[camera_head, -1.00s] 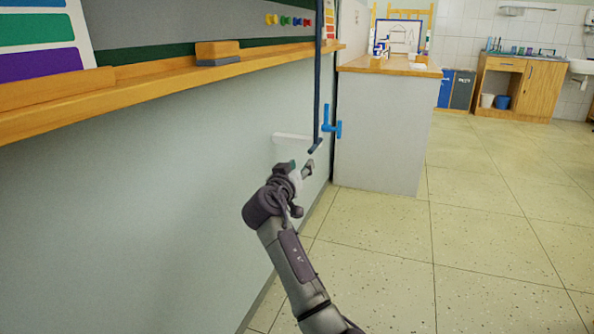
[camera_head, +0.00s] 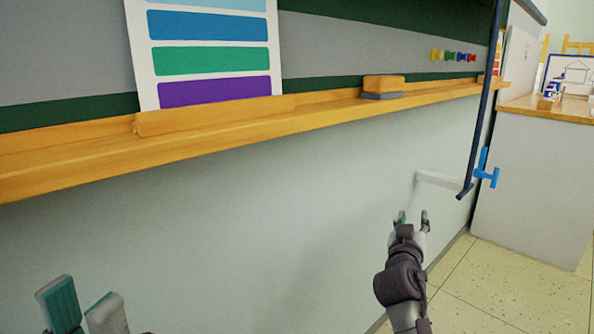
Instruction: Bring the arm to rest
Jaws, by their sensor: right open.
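My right gripper (camera_head: 413,217) is in the right half of the head view, on a dark, jointed wrist, with its fingers pointing up and away. It is open and nothing shows between its fingers. In the picture it lies just below a pale bar (camera_head: 438,180) on the wall; I cannot tell the gap in depth. My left gripper (camera_head: 80,297) shows at the bottom left corner, with two grey and teal fingers apart and empty. The rest of the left arm is mostly out of view.
A wooden ledge (camera_head: 330,113) runs along the wall above both grippers, holding an eraser (camera_head: 383,86) and a colour chart (camera_head: 205,55). A dark blue pole (camera_head: 482,110) with a blue handle (camera_head: 487,172) hangs beyond the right gripper. A cabinet (camera_head: 530,190) stands right.

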